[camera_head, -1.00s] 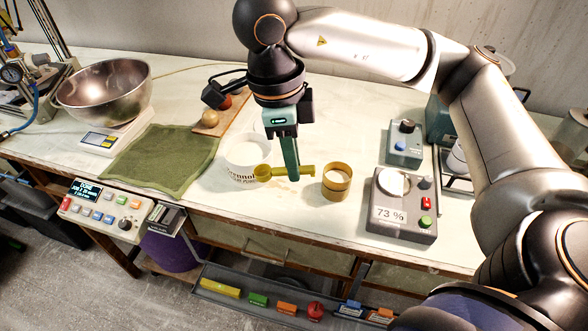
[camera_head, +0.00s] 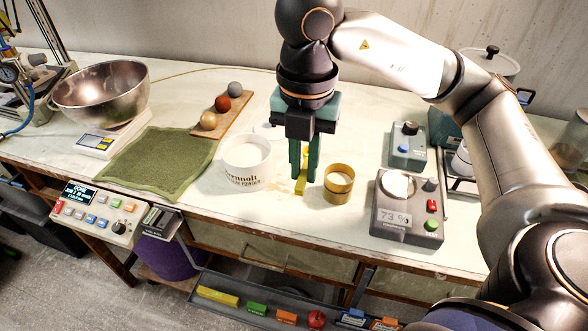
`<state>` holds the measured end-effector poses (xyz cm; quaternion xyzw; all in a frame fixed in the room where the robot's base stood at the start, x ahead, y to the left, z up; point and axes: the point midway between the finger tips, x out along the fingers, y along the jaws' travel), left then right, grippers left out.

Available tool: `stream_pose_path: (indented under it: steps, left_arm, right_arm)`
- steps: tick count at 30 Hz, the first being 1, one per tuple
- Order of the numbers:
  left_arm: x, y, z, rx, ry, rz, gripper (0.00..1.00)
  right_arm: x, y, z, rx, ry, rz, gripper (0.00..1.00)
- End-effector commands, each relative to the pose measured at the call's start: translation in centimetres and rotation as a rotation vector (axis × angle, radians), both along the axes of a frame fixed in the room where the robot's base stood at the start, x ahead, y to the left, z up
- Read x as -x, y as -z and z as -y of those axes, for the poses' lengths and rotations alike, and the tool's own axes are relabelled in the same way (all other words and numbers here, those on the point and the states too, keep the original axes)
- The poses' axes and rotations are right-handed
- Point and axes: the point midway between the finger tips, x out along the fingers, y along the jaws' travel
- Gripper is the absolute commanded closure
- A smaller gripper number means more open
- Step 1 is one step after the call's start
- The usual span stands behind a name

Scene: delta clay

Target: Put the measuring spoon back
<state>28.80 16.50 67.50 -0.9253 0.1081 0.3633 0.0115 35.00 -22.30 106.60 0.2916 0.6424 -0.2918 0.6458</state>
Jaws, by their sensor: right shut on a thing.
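The measuring spoon (camera_head: 301,185) is yellow and mostly hidden behind the fingers of my right gripper (camera_head: 303,176). My right gripper points down and is shut on the spoon, over the gap between a white tub (camera_head: 246,170) and a yellow-brown cup (camera_head: 338,184). The tub has dark lettering and holds white powder. The cup stands upright, close to the right of the fingers. I cannot tell whether the spoon touches the bench. My left gripper is not in view.
A wooden board (camera_head: 225,118) with three balls lies behind the tub. A green cloth (camera_head: 158,160) and a steel bowl (camera_head: 102,92) on a scale are at left. A grey device (camera_head: 408,212) reading 73 % stands right of the cup. The bench's front edge (camera_head: 240,218) is close.

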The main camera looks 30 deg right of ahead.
Motion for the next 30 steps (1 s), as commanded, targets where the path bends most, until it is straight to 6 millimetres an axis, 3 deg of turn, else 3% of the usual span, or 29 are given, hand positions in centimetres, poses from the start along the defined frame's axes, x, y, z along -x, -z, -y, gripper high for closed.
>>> stream_pose_path:
  steps: [4,11,15,21,30]
  left_arm:
    - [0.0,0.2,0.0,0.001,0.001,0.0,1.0]
    - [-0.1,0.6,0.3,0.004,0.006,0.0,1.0]
    - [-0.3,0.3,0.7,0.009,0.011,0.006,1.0]
    - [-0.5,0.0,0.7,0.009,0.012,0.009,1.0]
    - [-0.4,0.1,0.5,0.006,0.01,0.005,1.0]
  right_arm:
    - [-1.9,1.1,1.0,0.0,0.024,-0.006,1.0]
    - [-7.0,3.7,3.4,-0.003,0.021,-0.006,1.0]
    - [-9.3,6.0,4.6,0.002,0.017,-0.006,1.0]
    - [-11.3,8.5,5.5,0.001,0.014,-0.003,1.0]
    - [-12.4,10.7,6.1,0.002,0.014,-0.005,1.0]
